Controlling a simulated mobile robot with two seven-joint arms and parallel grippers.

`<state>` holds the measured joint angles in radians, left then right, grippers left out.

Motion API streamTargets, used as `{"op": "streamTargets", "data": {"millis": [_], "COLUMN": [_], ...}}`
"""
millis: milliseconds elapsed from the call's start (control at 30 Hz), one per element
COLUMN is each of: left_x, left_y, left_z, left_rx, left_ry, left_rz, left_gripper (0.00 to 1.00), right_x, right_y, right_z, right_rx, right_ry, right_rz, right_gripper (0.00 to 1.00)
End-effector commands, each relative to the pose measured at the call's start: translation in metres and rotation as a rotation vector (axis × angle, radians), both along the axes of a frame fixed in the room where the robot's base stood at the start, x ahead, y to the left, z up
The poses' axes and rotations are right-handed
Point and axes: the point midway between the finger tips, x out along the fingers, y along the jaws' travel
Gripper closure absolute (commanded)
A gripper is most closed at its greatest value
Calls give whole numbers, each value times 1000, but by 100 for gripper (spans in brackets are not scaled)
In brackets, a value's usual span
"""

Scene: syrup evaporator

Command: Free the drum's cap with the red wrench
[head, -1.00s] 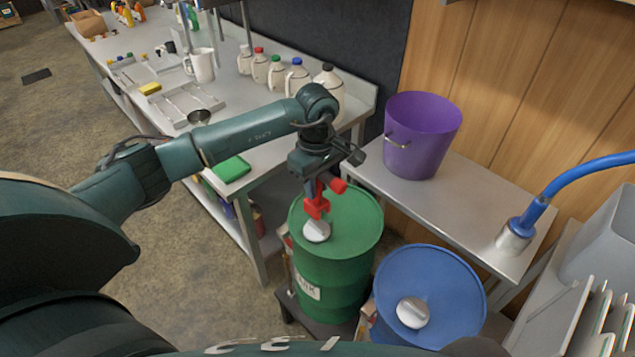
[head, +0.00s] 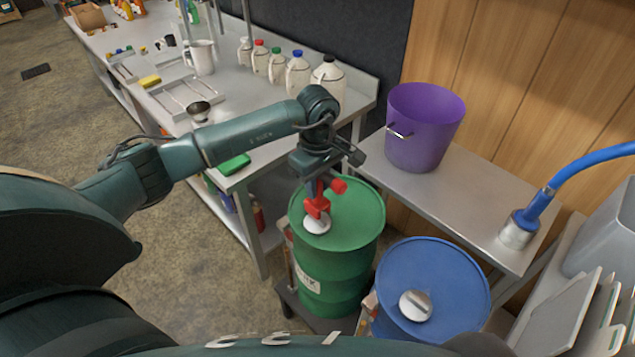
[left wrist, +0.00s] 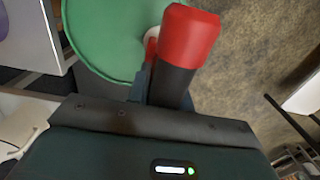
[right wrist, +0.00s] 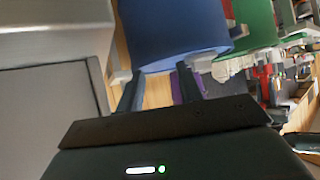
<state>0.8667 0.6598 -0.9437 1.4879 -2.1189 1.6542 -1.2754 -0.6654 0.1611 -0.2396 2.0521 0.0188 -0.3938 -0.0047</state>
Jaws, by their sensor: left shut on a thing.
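The green drum (head: 338,262) stands upright with a round pale cap (head: 317,226) near the front left of its lid. My left gripper (head: 321,182) is shut on the red wrench (head: 317,207) above the lid. The wrench's red jaw end points down and overlaps the cap in the head view; I cannot tell whether it is seated around it. In the left wrist view the wrench's red-ended handle (left wrist: 190,35) hides much of the cap, over the green lid (left wrist: 95,40).
The blue drum (head: 450,285) with its own pale cap stands close at the right. A purple bucket (head: 424,125) and a blue hose nozzle (head: 518,230) are on the steel bench behind. Several jugs stand on the long table (head: 225,115).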

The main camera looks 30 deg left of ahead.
Motion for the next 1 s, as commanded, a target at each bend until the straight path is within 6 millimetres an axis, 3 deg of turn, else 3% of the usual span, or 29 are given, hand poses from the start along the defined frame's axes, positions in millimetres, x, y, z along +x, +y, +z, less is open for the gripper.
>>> {"op": "streamTargets", "data": {"millis": [1000], "left_x": [1], "left_y": [0], "left_z": [-18], "left_rx": [0], "left_ry": [-3], "left_rz": [0], "left_gripper": [100], "right_x": [0], "right_y": [-1], "right_z": [-15], "right_rx": [1], "right_ry": [-5], "right_rz": [-1], "right_gripper": [64]}}
